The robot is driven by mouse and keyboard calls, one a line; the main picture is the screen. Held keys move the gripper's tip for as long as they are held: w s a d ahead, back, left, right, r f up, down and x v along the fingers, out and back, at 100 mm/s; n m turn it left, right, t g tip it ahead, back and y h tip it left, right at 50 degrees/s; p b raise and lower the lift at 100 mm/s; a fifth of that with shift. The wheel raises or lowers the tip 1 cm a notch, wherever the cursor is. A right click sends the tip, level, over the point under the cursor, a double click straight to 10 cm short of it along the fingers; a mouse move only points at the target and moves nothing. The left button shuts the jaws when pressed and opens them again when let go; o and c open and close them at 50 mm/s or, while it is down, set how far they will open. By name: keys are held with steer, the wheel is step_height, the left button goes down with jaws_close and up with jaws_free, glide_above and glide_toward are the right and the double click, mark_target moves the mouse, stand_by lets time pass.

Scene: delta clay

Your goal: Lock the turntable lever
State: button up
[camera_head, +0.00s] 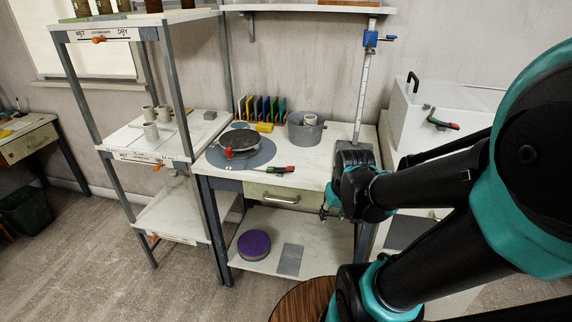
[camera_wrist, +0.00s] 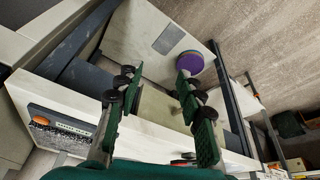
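The turntable (camera_head: 240,141) is a dark round wheel on a grey-blue disc, at the left of the worktable top in the head view. A red bit at the bottom of the wrist view (camera_wrist: 183,161) may be this lever, mostly hidden. My gripper (camera_head: 326,211) is in front of the worktable, below its top and right of the lever, apart from it. In the wrist view my gripper (camera_wrist: 160,75) has its two fingers wide apart with nothing between them.
The worktable (camera_head: 322,178) has a drawer handle (camera_head: 281,199) in front. A grey tub (camera_head: 305,133) and coloured upright tools (camera_head: 263,108) stand at the back. A purple disc (camera_head: 254,244) lies on the lower shelf. A white cabinet (camera_head: 412,115) with another red-gripped handle (camera_head: 443,123) stands right.

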steer(key=w+a+r+n, duration=0.1)
steer(key=w+r+n, duration=0.1)
steer(key=w+r, duration=0.1)
steer(key=w+a+r+n+g, duration=0.1)
steer(key=w+r, duration=0.2)
steer(key=w+a+r+n, duration=0.2)
steer(key=w+r, duration=0.1)
steer(key=w, duration=0.1)
steer(key=shift+n+y, duration=0.3)
steer(key=shift+y, duration=0.1)
steer(key=c, duration=0.7)
steer(key=w+a+r+n, duration=0.2)
steer(key=w+r, duration=0.1)
steer(key=r, duration=0.1)
steer(key=w+a+r+n+g, duration=0.1)
steer(key=w+r+n, duration=0.1)
steer(key=r+n, duration=0.1)
steer(key=w+a+r+n+g+y, duration=0.1)
steer(key=w+a+r+n, duration=0.1)
steer(key=r, duration=0.3)
steer(key=shift+w+a+n, duration=0.3)
steer(key=shift+w, duration=0.55)
jaws_close()
